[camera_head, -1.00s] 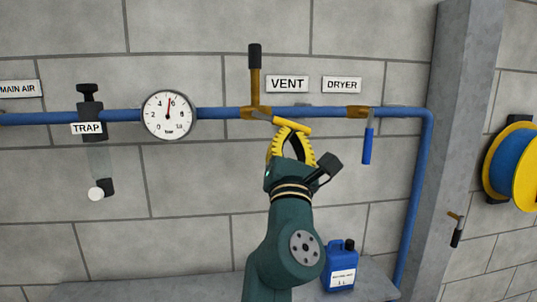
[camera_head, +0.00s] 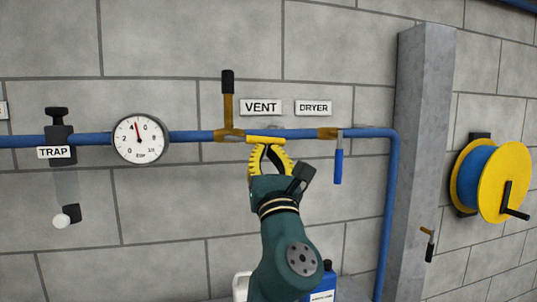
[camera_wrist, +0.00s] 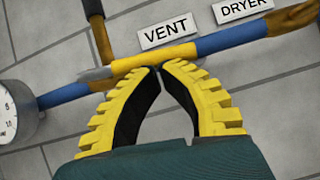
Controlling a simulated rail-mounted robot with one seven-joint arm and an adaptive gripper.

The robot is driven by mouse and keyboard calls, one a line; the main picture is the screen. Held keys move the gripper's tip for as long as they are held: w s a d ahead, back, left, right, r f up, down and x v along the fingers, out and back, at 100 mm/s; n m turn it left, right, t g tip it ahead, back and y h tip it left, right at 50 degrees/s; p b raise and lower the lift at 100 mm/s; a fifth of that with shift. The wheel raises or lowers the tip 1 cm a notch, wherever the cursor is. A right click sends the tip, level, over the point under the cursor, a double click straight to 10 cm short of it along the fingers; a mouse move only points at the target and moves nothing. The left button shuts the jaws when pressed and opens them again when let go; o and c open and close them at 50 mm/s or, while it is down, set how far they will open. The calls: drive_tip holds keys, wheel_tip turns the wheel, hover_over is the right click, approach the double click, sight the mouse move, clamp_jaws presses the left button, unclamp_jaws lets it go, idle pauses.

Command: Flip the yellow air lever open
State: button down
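The yellow lever (camera_head: 266,140) extends right from a brass valve body (camera_head: 229,135) on the blue pipe, nearly in line with the pipe. In the wrist view the yellow lever (camera_wrist: 155,59) crosses just beyond my fingertips. My gripper (camera_head: 268,149) is below it, pointing up, with yellow ribbed fingers. In the wrist view the fingertips (camera_wrist: 164,68) meet, with a gap between the bowed fingers lower down. Nothing shows gripped between them. The tips appear at the lever's lower edge; I cannot tell whether they touch it.
A black-tipped upright handle (camera_head: 227,93) rises left of the VENT label (camera_head: 261,107). A blue lever (camera_head: 338,166) hangs below the DRYER label (camera_head: 313,107). The gauge (camera_head: 139,139) is left. A concrete column (camera_head: 415,130) and yellow-blue reel (camera_head: 500,183) stand right.

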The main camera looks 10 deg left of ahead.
drive_tip(key=shift+a, duration=0.1)
drive_tip(key=w+f+b+v, duration=0.1)
drive_tip(key=f+b+v, duration=0.1)
drive_tip(key=v, duration=1.1)
drive_tip(key=shift+w+a+b, duration=0.2)
drive_tip(key=shift+a+b, duration=0.15)
drive_tip(key=shift+b, duration=0.05)
drive_tip(key=shift+f, duration=0.1)
